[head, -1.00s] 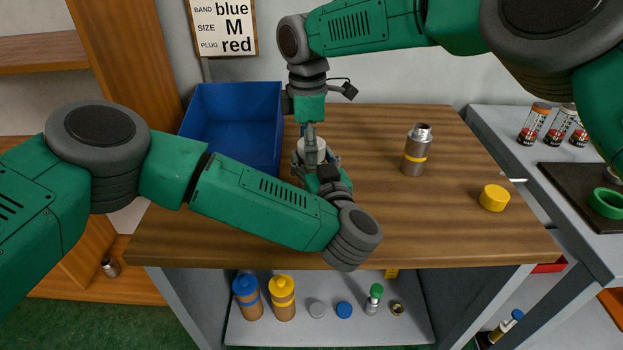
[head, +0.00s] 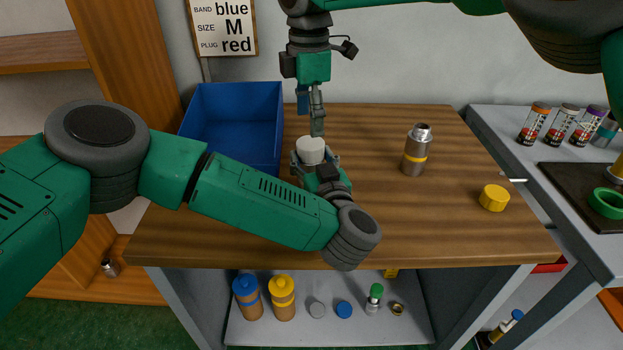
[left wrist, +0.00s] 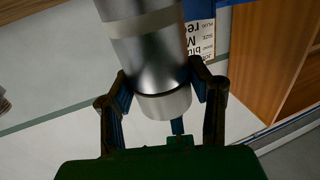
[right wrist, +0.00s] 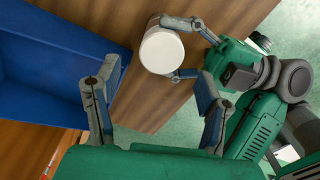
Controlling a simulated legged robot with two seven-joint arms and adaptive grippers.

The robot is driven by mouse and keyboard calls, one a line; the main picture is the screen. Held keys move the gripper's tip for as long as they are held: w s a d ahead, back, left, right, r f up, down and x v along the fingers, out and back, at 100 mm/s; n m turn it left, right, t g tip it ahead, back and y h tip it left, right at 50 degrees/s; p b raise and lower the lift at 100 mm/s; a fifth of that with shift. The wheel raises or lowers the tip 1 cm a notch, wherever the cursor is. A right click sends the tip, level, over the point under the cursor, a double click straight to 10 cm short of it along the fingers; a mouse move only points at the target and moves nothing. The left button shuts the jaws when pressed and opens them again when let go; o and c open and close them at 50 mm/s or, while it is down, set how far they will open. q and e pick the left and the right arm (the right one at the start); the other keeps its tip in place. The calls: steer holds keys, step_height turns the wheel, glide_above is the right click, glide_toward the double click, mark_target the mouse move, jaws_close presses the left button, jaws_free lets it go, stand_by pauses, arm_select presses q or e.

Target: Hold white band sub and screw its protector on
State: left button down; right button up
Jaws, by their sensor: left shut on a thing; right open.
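The white band sub (left wrist: 140,55) is a metal cylinder with a pale band, held by my left gripper (left wrist: 163,88), whose fingers close on both its sides. A white protector (head: 310,150) covers its upper end; it also shows in the right wrist view (right wrist: 162,51). How tightly it is seated I cannot tell. In the head view my left gripper (head: 318,170) is above the table's left part, and hides most of the sub. My right gripper (head: 317,130) is open and empty, pointing down just above the protector and apart from it.
A blue bin (head: 232,125) stands close by at the back left of the wooden table (head: 440,225). A yellow-banded sub (head: 415,150) stands upright to the right, with a yellow protector (head: 494,198) nearer the right edge. The table between is clear.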

mark_target(310, 142)
steer(key=shift+r+n, duration=0.5)
steer(key=shift+f, duration=4)
steer(key=c, duration=1.2)
steer(key=m, duration=0.6)
steer(key=shift+m, duration=0.3)
